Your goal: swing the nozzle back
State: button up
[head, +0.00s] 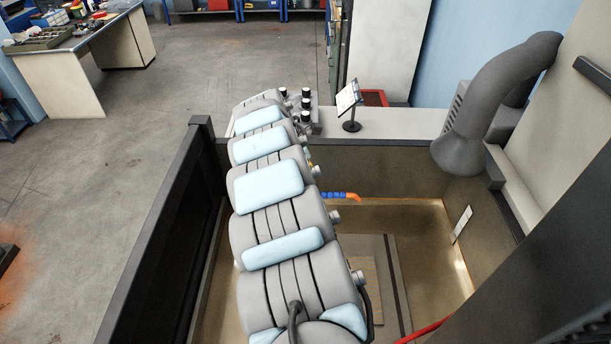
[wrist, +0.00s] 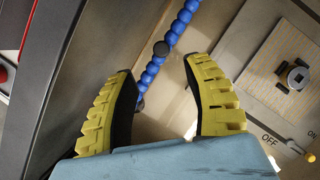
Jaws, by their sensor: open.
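In the head view the nozzle (head: 353,197) is an orange tip on a short blue segmented hose (head: 332,195), low inside the tank at its far wall. My arm covers part of the hose. In the wrist view the blue beaded hose (wrist: 182,22) slants down from the top toward the space between my fingers, with a black round knob beside it. The orange tip is not visible there. My gripper (wrist: 160,68) has two yellow ribbed fingers spread apart, with nothing held. The hose shows between them; whether it lies at finger depth I cannot tell. The gripper is hidden in the head view.
The tank (head: 415,212) has dark raised walls on the left and right. A metal workpiece (wrist: 297,77) sits on a striped plate, near ON and OFF markings. A grey duct (head: 492,95) and a tablet stand (head: 349,99) stand behind. The tank's right side has free room.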

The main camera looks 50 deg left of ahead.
jog(key=shift+v, duration=1.65)
